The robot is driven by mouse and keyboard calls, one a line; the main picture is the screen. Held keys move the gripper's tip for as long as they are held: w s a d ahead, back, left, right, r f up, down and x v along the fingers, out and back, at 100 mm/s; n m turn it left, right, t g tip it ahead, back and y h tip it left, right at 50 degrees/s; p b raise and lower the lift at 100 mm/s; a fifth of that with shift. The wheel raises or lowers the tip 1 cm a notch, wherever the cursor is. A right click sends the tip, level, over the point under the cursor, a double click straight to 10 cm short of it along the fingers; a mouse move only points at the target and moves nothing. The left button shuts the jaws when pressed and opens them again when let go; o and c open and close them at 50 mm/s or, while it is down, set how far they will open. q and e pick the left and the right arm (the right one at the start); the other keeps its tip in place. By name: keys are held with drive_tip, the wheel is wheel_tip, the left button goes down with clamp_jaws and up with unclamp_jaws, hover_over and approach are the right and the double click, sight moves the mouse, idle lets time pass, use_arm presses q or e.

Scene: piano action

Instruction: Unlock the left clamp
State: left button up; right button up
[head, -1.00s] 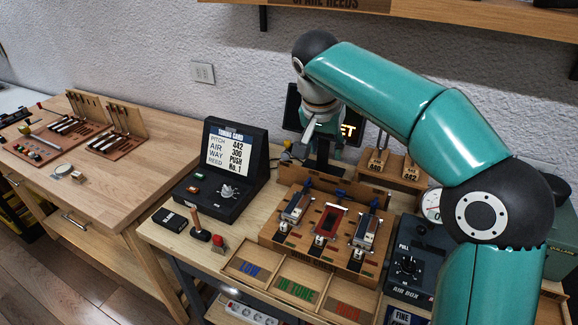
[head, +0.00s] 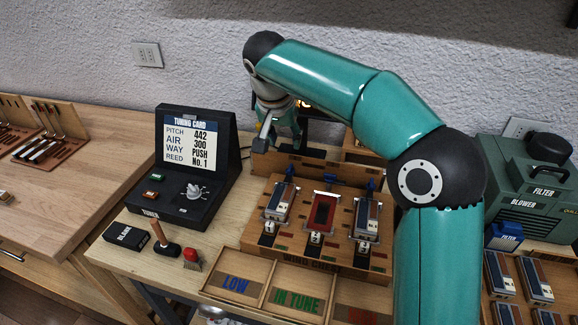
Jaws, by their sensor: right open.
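The wind chest (head: 329,234) is a wooden block on the bench with three reed places. Blue clamps stand at its back edge: the left clamp (head: 289,173) behind the left reed block (head: 278,206), and another clamp (head: 371,183) behind the right reed block (head: 367,220). Whether the left clamp is locked is too small to tell. The middle place shows a red recess (head: 322,213). My right gripper (head: 264,129) is open, beyond the chest and up-left of the left clamp, apart from it. Its fingers show only partly. My left gripper is out of view.
A tuner (head: 183,205) with a tuning card stands left of the chest. Wooden trays (head: 236,278) lie in front. A green blower (head: 540,185) and more reed blocks (head: 500,275) are at right. My right arm crosses above the chest and hides the bench on its right.

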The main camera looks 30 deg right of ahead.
sight(290, 168)
drive_tip(key=x, duration=1.3)
drive_tip(key=shift+a+f, duration=0.15)
drive_tip(key=shift+f, duration=0.05)
drive_tip(key=shift+c, duration=0.4)
